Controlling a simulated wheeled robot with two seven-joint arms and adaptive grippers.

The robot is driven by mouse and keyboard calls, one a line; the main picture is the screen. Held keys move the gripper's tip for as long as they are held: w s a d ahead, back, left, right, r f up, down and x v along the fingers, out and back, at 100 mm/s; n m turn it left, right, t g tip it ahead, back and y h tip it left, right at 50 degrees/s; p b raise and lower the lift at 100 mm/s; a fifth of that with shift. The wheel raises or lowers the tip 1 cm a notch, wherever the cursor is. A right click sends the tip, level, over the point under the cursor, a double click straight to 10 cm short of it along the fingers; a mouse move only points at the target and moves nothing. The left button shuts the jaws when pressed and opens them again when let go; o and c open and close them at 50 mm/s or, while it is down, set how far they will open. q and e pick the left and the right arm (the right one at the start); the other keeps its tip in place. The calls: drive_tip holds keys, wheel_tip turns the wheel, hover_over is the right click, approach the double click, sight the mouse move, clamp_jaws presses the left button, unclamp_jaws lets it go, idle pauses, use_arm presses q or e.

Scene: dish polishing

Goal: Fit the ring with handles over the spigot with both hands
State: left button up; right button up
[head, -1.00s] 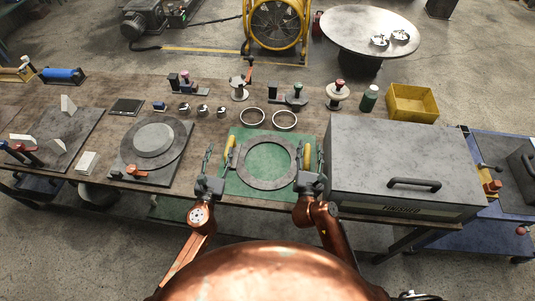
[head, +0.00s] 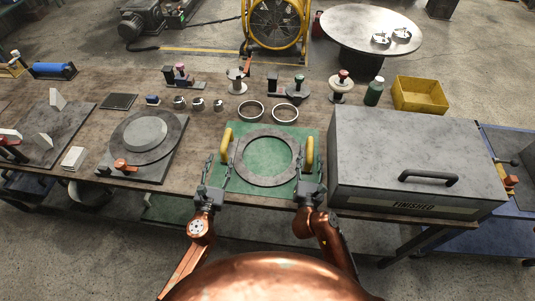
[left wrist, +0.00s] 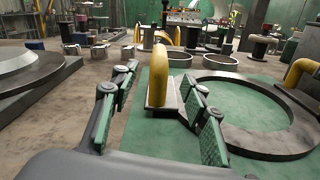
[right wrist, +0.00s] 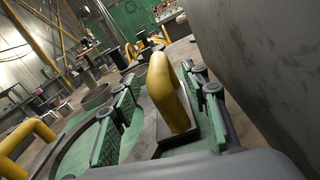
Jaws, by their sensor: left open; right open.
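The flat grey ring (head: 243,178) lies on a green mat (head: 314,133), with an upright yellow handle on each side. My left gripper (head: 218,168) is open at the near end of the left handle (head: 225,145). In the left wrist view this handle (left wrist: 161,78) stands upright in line with the gap between the fingers. My right gripper (head: 310,170) is open at the near end of the right handle (head: 309,150). The right wrist view shows that handle (right wrist: 168,92) between the spread fingers. A raised round disc (head: 146,134), apparently the spigot, sits on a square plate to the left.
A large grey box (head: 400,150) marked FINISHED stands close to the right of the mat. Two small metal rings (head: 250,111) and several polishing parts lie behind the mat. A yellow bin (head: 420,94) is at the back right. Bare bench separates mat and disc plate.

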sight(225, 146)
use_arm(q)
drive_tip(key=shift+w+d, duration=0.25)
drive_tip(key=shift+w, duration=1.05)
drive_tip(key=shift+w+d, duration=0.25)
drive_tip(key=shift+w, duration=1.05)
drive_tip(key=shift+w+d, duration=0.25)
drive_tip(key=shift+w, duration=1.05)
use_arm(e)
drive_tip(key=shift+w+d, duration=0.25)
drive_tip(key=shift+w, duration=1.05)
drive_tip(key=shift+w+d, duration=0.2)
drive_tip(key=shift+w, duration=1.1)
drive_tip(key=shift+w+d, duration=0.25)
drive_tip(key=shift+w, duration=1.05)
use_arm(q)
drive_tip(key=shift+c, duration=0.3)
use_arm(e)
drive_tip(key=shift+c, duration=0.3)
use_arm(q)
clamp_jaws()
use_arm(e)
clamp_jaws()
